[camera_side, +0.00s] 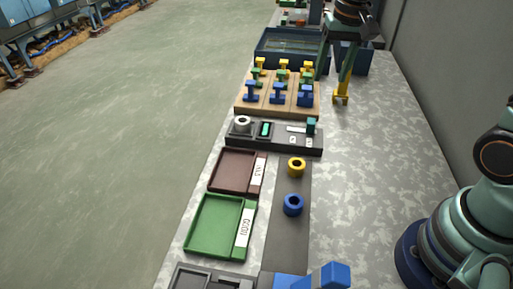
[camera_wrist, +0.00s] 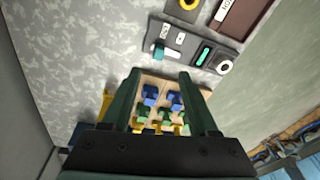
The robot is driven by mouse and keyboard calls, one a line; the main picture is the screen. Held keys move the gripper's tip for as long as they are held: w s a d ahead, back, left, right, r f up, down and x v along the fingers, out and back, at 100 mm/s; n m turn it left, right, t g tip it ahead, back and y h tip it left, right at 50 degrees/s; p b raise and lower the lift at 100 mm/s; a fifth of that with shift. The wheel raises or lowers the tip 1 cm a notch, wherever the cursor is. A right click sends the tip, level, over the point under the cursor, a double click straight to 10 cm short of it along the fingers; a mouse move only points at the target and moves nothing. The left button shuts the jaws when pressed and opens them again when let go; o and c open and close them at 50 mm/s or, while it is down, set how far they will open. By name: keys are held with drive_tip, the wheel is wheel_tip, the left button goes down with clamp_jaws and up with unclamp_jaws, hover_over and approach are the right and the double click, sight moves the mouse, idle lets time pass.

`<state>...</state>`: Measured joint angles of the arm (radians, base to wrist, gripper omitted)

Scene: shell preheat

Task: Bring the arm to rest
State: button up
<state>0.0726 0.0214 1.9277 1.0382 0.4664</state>
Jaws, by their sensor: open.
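My gripper (camera_side: 334,72) is at the far end of the bench in the side view, pointing down with its two fingers apart. In the wrist view my gripper (camera_wrist: 160,78) shows both dark green fingers spread, with nothing held between them. The wooden rack (camera_side: 277,104) with blue, green and yellow pieces stands just left of and nearer than the gripper in the side view. In the wrist view the rack (camera_wrist: 153,83) shows beyond and between the fingers. Whether the fingertips touch anything cannot be told.
A yellow upright piece (camera_side: 341,93) stands close to the fingers. A dark blue bin (camera_side: 262,49) is behind the rack. A dark panel (camera_side: 265,142), a brown tray (camera_side: 232,160) and a green tray (camera_side: 210,210) lie nearer. Yellow (camera_side: 296,167) and blue (camera_side: 293,204) rings sit on a grey strip. The bench's right side is mostly clear.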

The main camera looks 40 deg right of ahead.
drive_tip(key=s+a+r+n+t, duration=0.1)
drive_tip(key=s+n+t, duration=0.1)
drive_tip(key=s, duration=0.3)
drive_tip(key=s+a+r+n+t, duration=0.1)
drive_tip(key=s+r+n, duration=0.1)
drive_tip(key=s+n, duration=0.2)
drive_tip(key=shift+s+a+t, duration=0.4)
drive_tip(key=shift+s, duration=0.4)
